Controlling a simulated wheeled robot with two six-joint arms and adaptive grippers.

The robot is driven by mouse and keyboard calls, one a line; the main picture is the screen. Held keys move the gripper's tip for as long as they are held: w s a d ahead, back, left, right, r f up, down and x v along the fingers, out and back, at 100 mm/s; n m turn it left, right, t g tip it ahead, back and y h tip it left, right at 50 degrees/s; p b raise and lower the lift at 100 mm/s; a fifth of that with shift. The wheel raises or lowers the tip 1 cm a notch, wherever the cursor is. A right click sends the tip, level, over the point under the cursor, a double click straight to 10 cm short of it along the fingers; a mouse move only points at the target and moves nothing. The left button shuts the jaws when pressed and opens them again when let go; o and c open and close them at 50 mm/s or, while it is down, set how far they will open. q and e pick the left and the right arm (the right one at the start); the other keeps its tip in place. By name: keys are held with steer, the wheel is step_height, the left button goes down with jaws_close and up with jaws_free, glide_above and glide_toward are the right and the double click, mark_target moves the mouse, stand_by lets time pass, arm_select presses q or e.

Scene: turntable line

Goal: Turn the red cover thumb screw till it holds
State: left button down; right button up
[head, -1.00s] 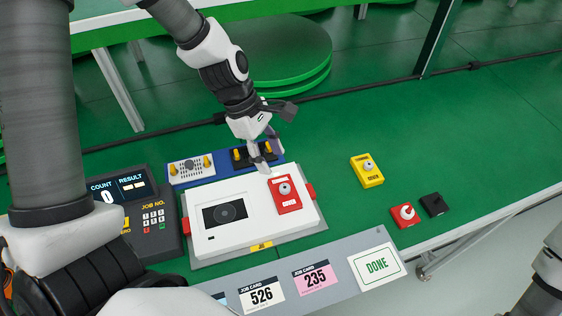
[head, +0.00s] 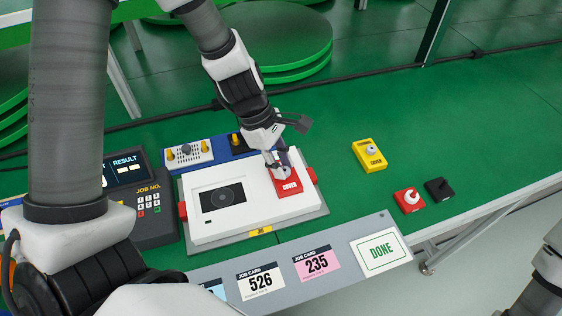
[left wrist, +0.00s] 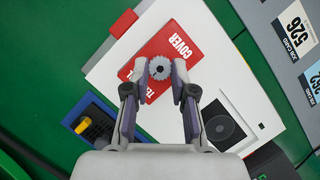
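The red cover (head: 289,190) lies on the right part of the white device (head: 238,222); it also shows in the left wrist view (left wrist: 178,40). Its grey, ridged thumb screw (left wrist: 160,68) stands on the cover and is mostly hidden by the fingers in the head view. My left gripper (head: 279,163) is down over it. In the left wrist view the two fingertips (left wrist: 161,70) are spread, one on each side of the screw, very close to it; contact cannot be made out. My right gripper is out of view.
A yellow block with a knob (head: 369,153), a red block with a knob (head: 409,201) and a black block (head: 439,188) lie to the right. A blue tray (head: 212,157) stands behind the device. A grey card strip (head: 285,276) lies in front, a keypad console (head: 150,225) left.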

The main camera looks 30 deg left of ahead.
arm_select(q)
steer(key=m+p, duration=0.1)
steer(key=m+g+p, duration=0.1)
steer(key=p, duration=0.1)
steer(key=shift+w+r+m, duration=0.15)
steer(key=shift+m, duration=0.25)
steer(key=m+g+p, duration=0.1)
steer(key=m+p, duration=0.1)
steer(key=shift+w+m, duration=0.1)
steer(key=shift+m, duration=0.3)
steer(key=m+p, duration=0.1)
steer(key=m+g+y+p, duration=0.1)
steer(key=m, duration=0.1)
steer(key=shift+w+d+m, duration=0.1)
steer(key=shift+d+m, duration=0.05)
steer(key=shift+m, duration=0.15)
steer(key=shift+w+m+g+y+p, duration=0.1)
steer(key=shift+m+g+y+p, duration=0.35)
steer(key=shift+m+p, duration=0.7)
steer(key=shift+f+m, duration=0.2)
steer(key=shift+m, duration=0.15)
